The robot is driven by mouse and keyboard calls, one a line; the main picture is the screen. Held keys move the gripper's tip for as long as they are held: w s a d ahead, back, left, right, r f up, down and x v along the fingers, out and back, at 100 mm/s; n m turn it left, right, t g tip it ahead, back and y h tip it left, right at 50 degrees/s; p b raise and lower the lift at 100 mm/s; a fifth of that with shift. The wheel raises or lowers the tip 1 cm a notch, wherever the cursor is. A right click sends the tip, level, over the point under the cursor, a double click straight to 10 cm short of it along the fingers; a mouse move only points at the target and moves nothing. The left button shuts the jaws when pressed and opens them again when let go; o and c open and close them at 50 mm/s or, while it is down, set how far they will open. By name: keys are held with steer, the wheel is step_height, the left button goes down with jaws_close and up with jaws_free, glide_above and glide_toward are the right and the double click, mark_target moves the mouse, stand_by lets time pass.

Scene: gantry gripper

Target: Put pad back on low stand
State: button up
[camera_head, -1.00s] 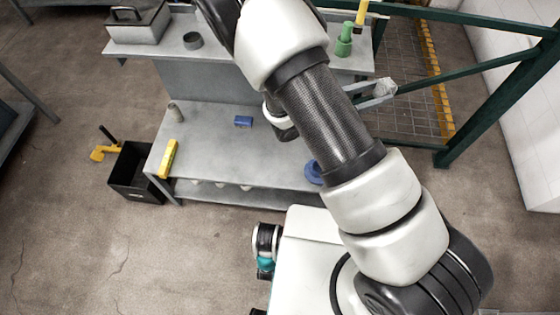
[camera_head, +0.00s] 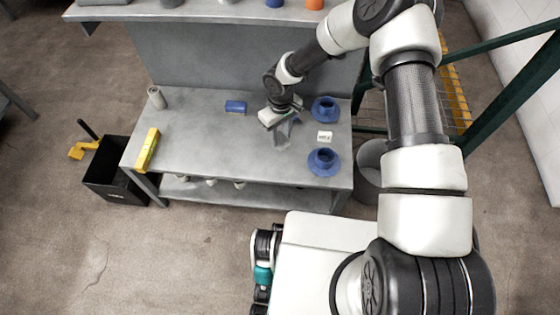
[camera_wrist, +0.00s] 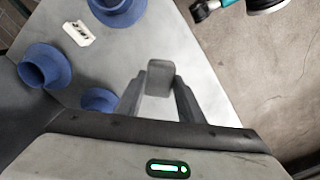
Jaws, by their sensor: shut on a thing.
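My gripper (camera_head: 284,131) hangs over the right half of the grey bench, and its fingers are shut on a small grey block, the pad (camera_wrist: 159,78). The pad sits between the fingertips in the wrist view; in the head view it is hard to tell from the fingers. Two round blue flanged stands are right of the gripper: a far one (camera_head: 325,108) and a near one (camera_head: 323,162). A third blue piece (camera_wrist: 99,99) is partly hidden by my gripper in the wrist view. I cannot tell which is the low stand.
A white label (camera_head: 325,136) lies between the blue stands. The bench (camera_head: 205,145) also holds a blue block (camera_head: 235,107), a yellow level (camera_head: 148,149) and a grey cylinder (camera_head: 157,98). A black bin (camera_head: 115,180) stands at left. The bench's middle is clear.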

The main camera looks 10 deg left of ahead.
step_height(320, 180, down, 10)
steer(key=shift+r+b, duration=0.15)
steer(key=shift+b, duration=0.8)
steer(key=o, duration=1)
step_height(320, 180, up, 12)
steer(key=p, duration=0.2)
steer(key=shift+r+p, duration=0.1)
steer(key=shift+p, duration=0.2)
